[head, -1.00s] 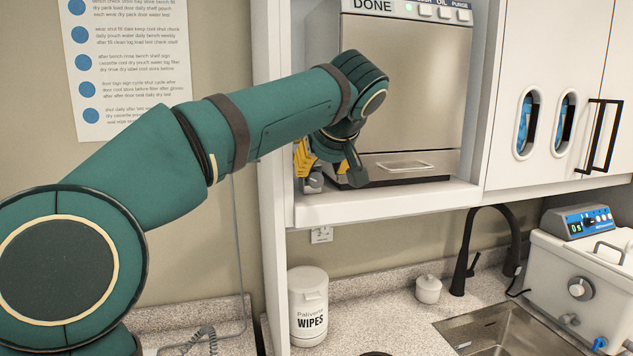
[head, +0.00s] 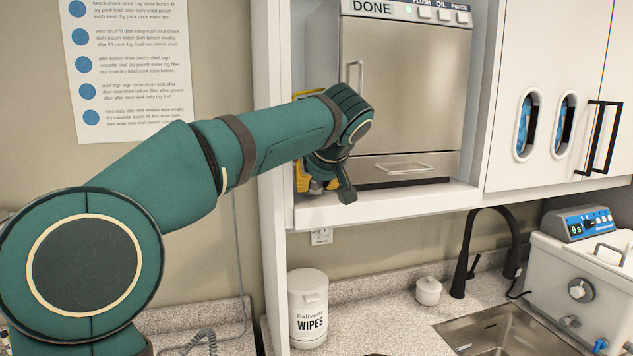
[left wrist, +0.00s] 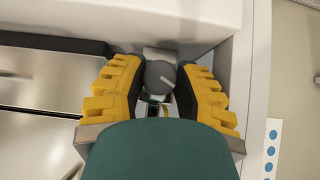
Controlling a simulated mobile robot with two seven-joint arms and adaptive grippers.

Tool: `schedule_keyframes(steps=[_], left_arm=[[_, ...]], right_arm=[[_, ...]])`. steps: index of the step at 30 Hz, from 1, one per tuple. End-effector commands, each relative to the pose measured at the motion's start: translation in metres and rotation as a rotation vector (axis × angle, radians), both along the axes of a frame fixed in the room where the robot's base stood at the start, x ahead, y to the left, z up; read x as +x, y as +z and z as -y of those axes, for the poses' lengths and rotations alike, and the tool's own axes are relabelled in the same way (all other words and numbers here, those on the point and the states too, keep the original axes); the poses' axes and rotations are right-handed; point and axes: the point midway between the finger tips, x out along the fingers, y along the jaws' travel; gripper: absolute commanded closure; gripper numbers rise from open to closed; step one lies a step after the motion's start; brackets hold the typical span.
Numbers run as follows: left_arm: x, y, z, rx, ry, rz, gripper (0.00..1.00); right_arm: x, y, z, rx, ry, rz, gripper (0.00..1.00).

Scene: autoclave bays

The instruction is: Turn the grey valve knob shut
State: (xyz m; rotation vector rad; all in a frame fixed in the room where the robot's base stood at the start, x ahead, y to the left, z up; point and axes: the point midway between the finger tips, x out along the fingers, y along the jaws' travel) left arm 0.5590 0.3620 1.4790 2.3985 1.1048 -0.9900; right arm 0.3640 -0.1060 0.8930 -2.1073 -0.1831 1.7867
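The grey valve knob (left wrist: 160,75) shows in the left wrist view, round with a light pointer line on its face. It sits below the autoclave bay's shelf edge in that view, close to the side wall. My left gripper (left wrist: 162,78) has its yellow and black fingers on either side of the knob, open with little gap; I cannot tell whether the pads touch it. In the head view my left gripper (head: 309,180) is at the left end of the autoclave shelf, largely hidden by my wrist. The knob is barely visible there. My right gripper is not in view.
The steel autoclave (head: 405,100) stands right beside my wrist, its display reading DONE. The white shelf (head: 400,204) runs under it, with a side wall (head: 273,150) at left. Below are a wipes tub (head: 308,308), a black tap (head: 466,255) and a sink.

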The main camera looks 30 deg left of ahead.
Motion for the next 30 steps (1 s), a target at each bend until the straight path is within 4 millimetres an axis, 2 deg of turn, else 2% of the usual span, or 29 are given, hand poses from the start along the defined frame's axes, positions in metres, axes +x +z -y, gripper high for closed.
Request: schedule_keyframes(steps=[5, 12, 18, 26, 27, 28, 30], left_arm=[[0.001, 0.001, 0.002, 0.052, -0.002, -0.068, 1.0], [0.002, 0.001, 0.003, 0.233, -0.002, -0.282, 1.0], [0.001, -0.002, 0.002, 0.32, 0.002, -0.382, 1.0], [0.001, -0.003, 0.002, 0.321, 0.001, -0.384, 1.0], [0.001, -0.003, 0.002, 0.321, 0.001, -0.384, 0.57], [0.001, -0.003, 0.002, 0.321, 0.001, -0.384, 0.53], [0.001, -0.002, 0.002, 0.321, 0.001, -0.383, 0.53]], right_arm=[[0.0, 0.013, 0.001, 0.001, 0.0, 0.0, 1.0], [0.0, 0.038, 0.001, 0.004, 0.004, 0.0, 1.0], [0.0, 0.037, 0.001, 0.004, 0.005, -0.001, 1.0], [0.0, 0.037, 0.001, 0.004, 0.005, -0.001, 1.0], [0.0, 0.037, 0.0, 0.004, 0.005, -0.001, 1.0], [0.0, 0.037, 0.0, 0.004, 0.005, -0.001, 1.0], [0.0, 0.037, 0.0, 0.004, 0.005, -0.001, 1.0]])
